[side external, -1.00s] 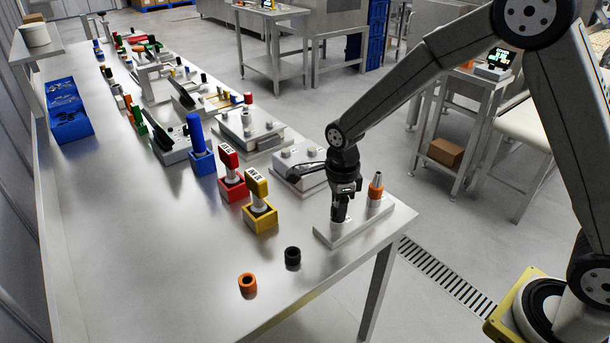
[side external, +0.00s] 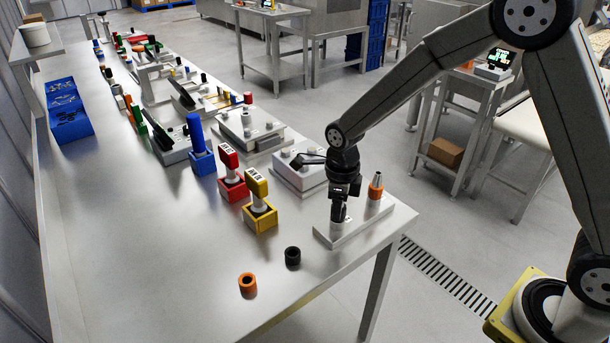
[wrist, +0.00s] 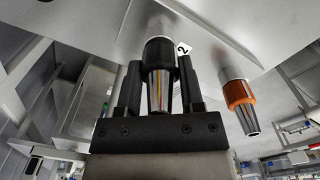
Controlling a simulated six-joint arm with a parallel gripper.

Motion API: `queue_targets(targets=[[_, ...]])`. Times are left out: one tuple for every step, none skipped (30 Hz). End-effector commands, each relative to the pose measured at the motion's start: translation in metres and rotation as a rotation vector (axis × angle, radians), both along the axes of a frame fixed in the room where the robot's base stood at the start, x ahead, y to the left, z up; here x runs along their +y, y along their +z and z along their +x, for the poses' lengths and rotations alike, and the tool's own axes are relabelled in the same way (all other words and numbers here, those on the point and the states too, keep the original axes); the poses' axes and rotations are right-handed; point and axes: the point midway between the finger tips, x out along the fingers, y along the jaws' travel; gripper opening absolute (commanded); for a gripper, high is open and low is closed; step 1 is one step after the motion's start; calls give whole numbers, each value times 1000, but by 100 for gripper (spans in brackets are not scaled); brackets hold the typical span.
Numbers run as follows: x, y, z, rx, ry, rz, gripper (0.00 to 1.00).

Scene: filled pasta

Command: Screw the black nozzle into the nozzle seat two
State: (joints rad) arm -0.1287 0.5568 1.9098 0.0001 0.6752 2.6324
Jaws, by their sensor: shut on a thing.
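The black nozzle (wrist: 158,75) has a black collar and a shiny steel cone. In the wrist view it sits between the two fingers of my gripper (wrist: 160,66), which is shut on its collar. Its collar end meets a pale round seat (wrist: 160,27) beside a label "2"; whether the thread is engaged cannot be told. In the side view my gripper (side external: 339,211) points down over the left part of the white seat plate (side external: 362,226) and largely hides the nozzle. An orange-collared nozzle (side external: 375,187) stands upright on the plate's right part; it also shows in the wrist view (wrist: 239,98).
A black ring-shaped holder (side external: 292,257) and an orange one (side external: 247,284) stand empty near the table's front edge. A grey-white device (side external: 299,170) is close behind the plate. Yellow (side external: 260,219) and red (side external: 233,187) blocks with stamps stand to the left.

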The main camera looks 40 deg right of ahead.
Motion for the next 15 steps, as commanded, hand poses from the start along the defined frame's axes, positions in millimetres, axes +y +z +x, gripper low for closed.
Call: queue_targets(targets=[[0,0,0,-1,-1,1,0],[0,0,0,-1,-4,1,0],[0,0,0,-1,-11,1,0],[0,0,0,-1,-20,1,0],[0,0,0,-1,-30,1,0],[0,0,0,-1,-49,1,0],[0,0,0,-1,-64,1,0],[0,0,0,-1,-83,1,0],[0,0,0,-1,-109,1,0],[0,0,0,-1,-129,1,0],[0,0,0,-1,-150,1,0],[0,0,0,-1,-176,1,0],[0,0,0,-1,-193,1,0],[0,0,0,-1,-209,1,0],[0,0,0,-1,-225,1,0]])
